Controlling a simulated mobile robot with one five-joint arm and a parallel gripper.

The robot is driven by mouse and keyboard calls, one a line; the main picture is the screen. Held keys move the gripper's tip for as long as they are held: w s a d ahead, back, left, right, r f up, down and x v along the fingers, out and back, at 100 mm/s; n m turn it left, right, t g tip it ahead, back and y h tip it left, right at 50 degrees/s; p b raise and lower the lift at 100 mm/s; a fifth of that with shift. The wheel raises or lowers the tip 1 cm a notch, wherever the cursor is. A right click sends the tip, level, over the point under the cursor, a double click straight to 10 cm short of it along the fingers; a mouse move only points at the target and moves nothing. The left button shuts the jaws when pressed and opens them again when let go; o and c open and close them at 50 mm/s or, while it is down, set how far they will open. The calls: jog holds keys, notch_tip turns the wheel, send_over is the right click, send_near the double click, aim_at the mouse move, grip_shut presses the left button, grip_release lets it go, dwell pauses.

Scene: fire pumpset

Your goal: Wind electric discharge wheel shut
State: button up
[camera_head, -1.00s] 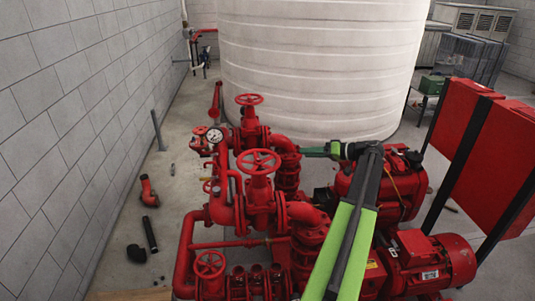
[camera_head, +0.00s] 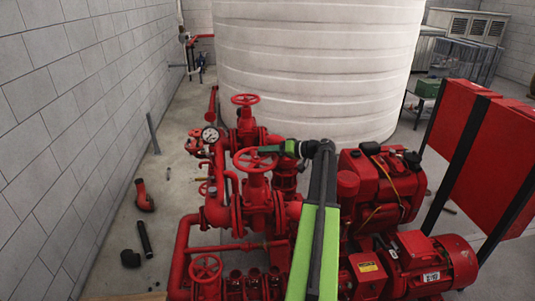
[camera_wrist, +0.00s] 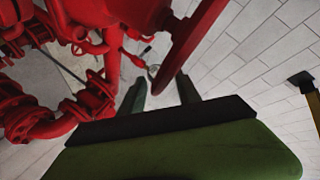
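The red pump assembly carries several handwheels. The large middle handwheel (camera_head: 255,166) stands on a red valve; I cannot tell for certain whether it is the electric discharge wheel. My gripper (camera_head: 261,150) is over or beside its far right rim in the head view. In the wrist view my gripper (camera_wrist: 161,79) is open, with two dark fingers apart. A red wheel (camera_wrist: 192,38) shows nearly edge-on there, its rim reaching close to the space between the fingertips. Contact cannot be told. Another handwheel (camera_head: 244,99) is farther back, and a smaller one (camera_head: 206,267) is at the front.
A pressure gauge (camera_head: 210,134) and red pipes stand left of the valves. A red engine (camera_head: 378,185) and motor (camera_head: 439,264) are at right. A white tank (camera_head: 318,70) is behind. Loose pipe pieces (camera_head: 145,238) lie on the floor near the block wall.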

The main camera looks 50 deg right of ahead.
grip_shut()
jog(key=shift+a, duration=0.1)
dwell(1.2)
